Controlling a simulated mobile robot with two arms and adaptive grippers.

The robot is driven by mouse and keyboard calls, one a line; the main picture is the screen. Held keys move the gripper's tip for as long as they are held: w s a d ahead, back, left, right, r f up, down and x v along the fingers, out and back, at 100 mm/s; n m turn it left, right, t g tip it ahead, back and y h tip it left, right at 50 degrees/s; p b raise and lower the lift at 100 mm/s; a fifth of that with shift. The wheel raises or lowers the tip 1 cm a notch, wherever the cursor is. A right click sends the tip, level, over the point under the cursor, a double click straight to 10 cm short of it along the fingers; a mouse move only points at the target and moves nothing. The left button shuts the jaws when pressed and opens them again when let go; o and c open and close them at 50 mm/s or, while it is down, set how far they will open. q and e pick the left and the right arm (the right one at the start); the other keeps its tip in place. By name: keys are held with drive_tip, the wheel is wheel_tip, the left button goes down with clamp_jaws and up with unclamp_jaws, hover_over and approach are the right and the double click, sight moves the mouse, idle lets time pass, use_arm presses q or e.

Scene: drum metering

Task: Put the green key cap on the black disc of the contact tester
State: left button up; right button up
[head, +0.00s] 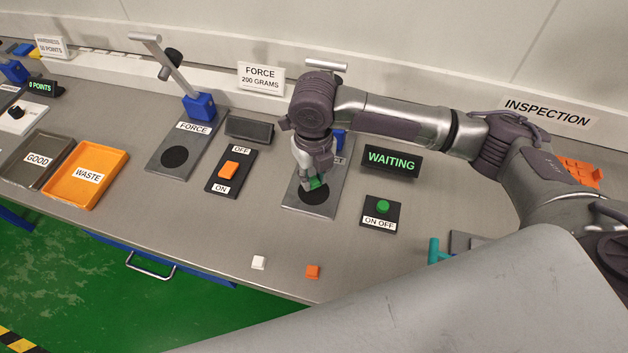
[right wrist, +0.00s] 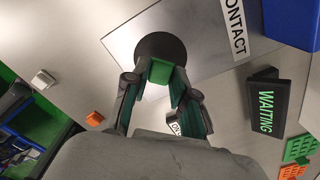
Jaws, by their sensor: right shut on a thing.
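The green key cap (head: 316,183) is between the fingertips of my right gripper (head: 312,180). In the right wrist view the cap (right wrist: 160,71) sits between the two fingers of the gripper (right wrist: 152,82), which is shut on it. The black disc (head: 313,196) of the contact tester (head: 290,203) is just below the cap. In the right wrist view the disc (right wrist: 158,46) is partly hidden behind the cap. I cannot tell whether the cap touches the disc. My left gripper is not in view.
A display reading WAITING (head: 391,161) and a green ON OFF button (head: 383,206) stand right of the tester. The force tester (head: 166,168) and an orange switch (head: 228,170) are to the left. A white cap (head: 258,262) and an orange cap (head: 312,271) lie near the front edge.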

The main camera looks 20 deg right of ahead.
sight(314, 180)
wheel_tip(314, 180, down, 3)
drive_tip(key=shift+r, duration=0.2)
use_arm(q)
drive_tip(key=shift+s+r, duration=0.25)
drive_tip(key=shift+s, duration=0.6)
use_arm(e)
drive_tip(key=shift+f, duration=0.15)
drive_tip(key=shift+f, duration=0.1)
drive_tip(key=o, duration=0.7)
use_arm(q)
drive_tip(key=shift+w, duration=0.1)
use_arm(e)
drive_tip(key=shift+o, duration=0.2)
wheel_tip(314, 180, up, 12)
drive_tip(key=shift+f+b, duration=0.1)
drive_tip(key=shift+b, duration=0.45)
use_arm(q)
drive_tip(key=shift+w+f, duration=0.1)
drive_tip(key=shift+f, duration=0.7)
use_arm(e)
drive_tip(key=shift+r, duration=0.25)
